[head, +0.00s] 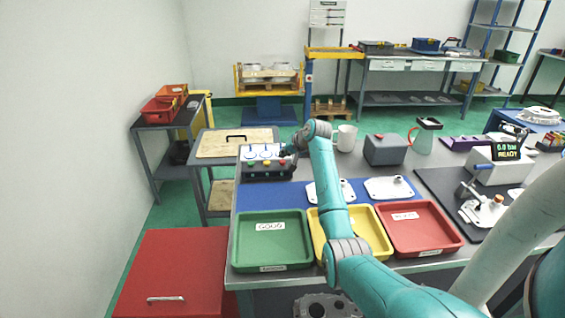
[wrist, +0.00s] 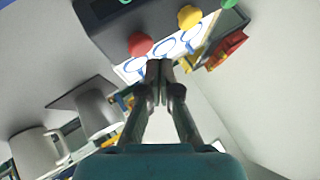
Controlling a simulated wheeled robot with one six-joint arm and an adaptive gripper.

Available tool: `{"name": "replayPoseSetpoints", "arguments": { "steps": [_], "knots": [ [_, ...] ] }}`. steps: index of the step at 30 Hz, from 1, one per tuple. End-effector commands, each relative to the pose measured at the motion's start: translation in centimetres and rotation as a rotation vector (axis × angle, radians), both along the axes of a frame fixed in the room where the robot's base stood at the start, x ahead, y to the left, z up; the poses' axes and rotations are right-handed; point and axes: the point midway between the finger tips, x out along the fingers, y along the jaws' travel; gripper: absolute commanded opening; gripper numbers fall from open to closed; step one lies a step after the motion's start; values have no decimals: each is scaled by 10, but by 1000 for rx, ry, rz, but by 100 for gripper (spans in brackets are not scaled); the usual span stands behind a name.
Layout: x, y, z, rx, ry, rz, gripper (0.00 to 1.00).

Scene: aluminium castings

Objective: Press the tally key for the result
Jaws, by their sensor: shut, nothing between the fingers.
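The tally box (head: 266,175) stands at the back left of the workbench. Its face carries a green key (head: 252,163), a yellow key (head: 266,162) and a red key (head: 283,161), with ringed white panels behind them. The wrist view shows the red key (wrist: 140,44), yellow key (wrist: 189,16) and green key (wrist: 228,4) too. My gripper (wrist: 158,68) is shut and empty, its fingertips in front of the ringed panel and nearest the red key. I cannot tell whether they touch anything. In the head view my gripper (head: 290,149) is at the box's right end.
A green tray (head: 240,250), yellow tray (head: 372,238) and red tray (head: 450,238) line the front edge. Castings (head: 388,187) lie on the blue mat (head: 275,197). A grey container (head: 385,150), mug (head: 347,138) and jug (head: 424,138) stand behind. A display (head: 507,151) reads 0.0 bar READY.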

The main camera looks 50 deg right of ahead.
Motion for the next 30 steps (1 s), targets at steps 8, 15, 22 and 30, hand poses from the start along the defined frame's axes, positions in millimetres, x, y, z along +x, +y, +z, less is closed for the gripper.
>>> {"name": "replayPoseSetpoints", "arguments": {
  "steps": [8, 15, 22, 30],
  "knots": [
    [0, 0, 0, 0, 0, 0, 0],
    [0, 0, 0, 0, 0, 0, 0],
    [0, 0, -1, 0, 0, 0, 0],
    [0, 0, -8, 0, 0, 0, 0]
  ]
}}
